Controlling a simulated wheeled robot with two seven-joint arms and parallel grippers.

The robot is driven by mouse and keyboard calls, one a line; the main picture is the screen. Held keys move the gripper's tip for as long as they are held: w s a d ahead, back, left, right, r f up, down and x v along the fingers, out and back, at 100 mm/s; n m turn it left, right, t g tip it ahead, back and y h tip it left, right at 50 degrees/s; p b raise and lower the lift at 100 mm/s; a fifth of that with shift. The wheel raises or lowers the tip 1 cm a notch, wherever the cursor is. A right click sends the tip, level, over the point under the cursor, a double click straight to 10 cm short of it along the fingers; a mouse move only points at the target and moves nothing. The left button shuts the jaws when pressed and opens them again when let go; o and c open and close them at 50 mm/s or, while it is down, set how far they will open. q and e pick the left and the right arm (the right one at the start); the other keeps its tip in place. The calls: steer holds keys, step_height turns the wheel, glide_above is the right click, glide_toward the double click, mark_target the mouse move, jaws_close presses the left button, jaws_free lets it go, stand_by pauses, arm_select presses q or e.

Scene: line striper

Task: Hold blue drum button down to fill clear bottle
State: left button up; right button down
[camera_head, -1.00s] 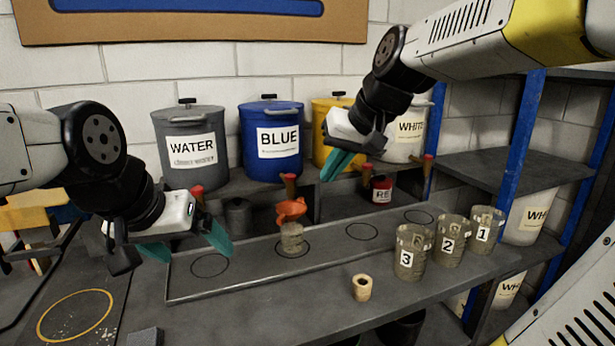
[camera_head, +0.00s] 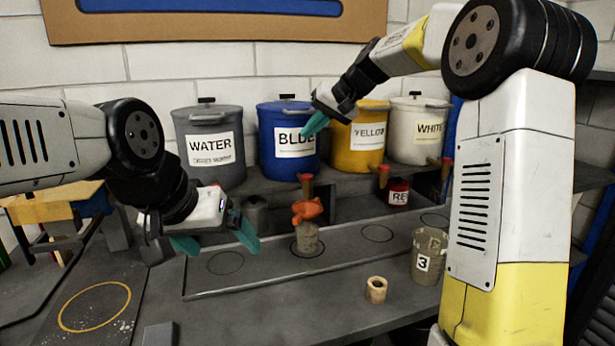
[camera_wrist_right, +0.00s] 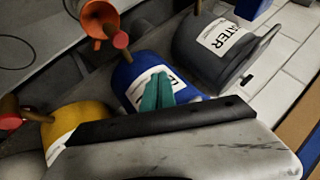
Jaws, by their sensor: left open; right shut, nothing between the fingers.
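The blue drum (camera_head: 288,174) labelled BLUE stands on the rear shelf. Its wooden tap with a red end (camera_head: 305,180) sticks out at the front; the red end shows in the wrist view (camera_wrist_right: 121,40). Below it, a clear bottle (camera_head: 308,240) stands upright on the counter strip with an orange funnel (camera_head: 306,211) in its top. My right gripper (camera_head: 314,126) is shut and empty, in front of the drum's label and above the tap, apart from the tap. It also shows in the wrist view (camera_wrist_right: 158,92). My left gripper (camera_head: 218,242) is open and empty, left of the bottle.
Grey WATER (camera_head: 213,175), YELLOW (camera_head: 358,164) and WHITE (camera_head: 415,150) drums flank the blue one. A cup marked 3 (camera_head: 427,262) and a small wooden ring (camera_head: 376,290) stand at right. My right arm hides the area behind it. The front counter is mostly clear.

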mark_target(310, 176)
steer(key=shift+f, duration=4.4)
steer(key=shift+f, duration=0.45)
steer(key=shift+f, duration=0.45)
stand_by(2.7)
